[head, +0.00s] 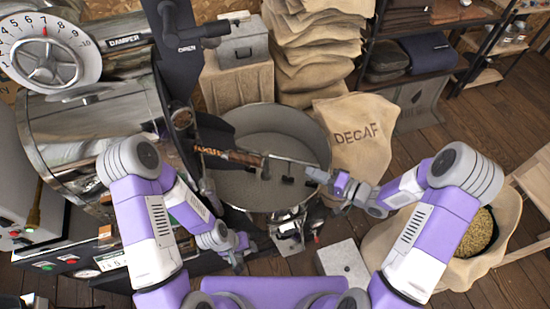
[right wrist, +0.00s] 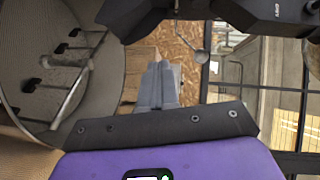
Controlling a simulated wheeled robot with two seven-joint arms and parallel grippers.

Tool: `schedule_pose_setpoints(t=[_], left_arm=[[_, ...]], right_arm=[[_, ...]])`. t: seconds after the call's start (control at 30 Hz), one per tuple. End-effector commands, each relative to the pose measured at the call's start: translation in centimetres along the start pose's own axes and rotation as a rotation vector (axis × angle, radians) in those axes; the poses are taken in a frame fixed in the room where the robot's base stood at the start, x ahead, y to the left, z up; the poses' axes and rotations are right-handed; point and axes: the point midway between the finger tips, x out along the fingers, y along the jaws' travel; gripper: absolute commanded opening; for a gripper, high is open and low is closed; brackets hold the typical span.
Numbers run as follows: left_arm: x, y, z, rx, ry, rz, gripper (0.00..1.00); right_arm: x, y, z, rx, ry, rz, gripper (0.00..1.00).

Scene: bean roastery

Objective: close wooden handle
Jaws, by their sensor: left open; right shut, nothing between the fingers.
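The wooden handle (head: 228,155) is a brown bar with dark lettering. It sticks out to the right from the dark front of the roaster (head: 182,120), above the round cooling bin (head: 318,130). My right gripper (head: 312,174) is over the right side of the bin, to the right of the handle and apart from it. Its fingers are shut and empty; they also show in the right wrist view (right wrist: 158,85), where I cannot make out the handle. My left gripper (head: 238,258) is open and empty, low in front of the bin, below the handle in the picture.
A stirring bar crosses the bin. A sack marked DECAF (head: 360,135) stands right of the bin. An open sack of beans (head: 478,234) is at the right, near my right arm. A pale box (head: 343,262) is on the wooden floor. Stacked sacks (head: 315,50) stand behind.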

Motion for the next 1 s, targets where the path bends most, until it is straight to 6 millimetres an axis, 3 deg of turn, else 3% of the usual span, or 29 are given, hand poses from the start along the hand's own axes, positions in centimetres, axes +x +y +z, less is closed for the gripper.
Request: schedule_pose_setpoints(t=[0.03,0.13,0.3,0.4,0.57,1.0], left_arm=[[-0.8,0.3,0.0,0.000,0.000,0.000,0.43],[-1.4,0.5,0.1,0.000,0.000,0.000,0.43],[-1.8,0.7,0.1,0.000,0.000,0.000,0.43],[-1.9,0.7,0.1,0.000,0.000,0.000,0.43],[-1.9,0.7,0.1,0.000,0.000,0.000,0.43],[-2.3,0.9,0.1,0.000,0.000,0.000,0.43]], right_arm=[[-0.9,-2.0,0.0,0.023,-0.049,-0.048,0.00],[-2.4,-4.3,0.8,0.081,-0.155,-0.115,0.00],[-4.1,-6.0,1.8,0.145,-0.269,-0.155,0.00],[-4.0,-6.3,2.1,0.158,-0.292,-0.160,0.00],[-1.9,-6.7,2.9,0.162,-0.298,-0.161,0.00],[6.5,-8.3,5.3,0.160,-0.295,-0.160,0.00]])
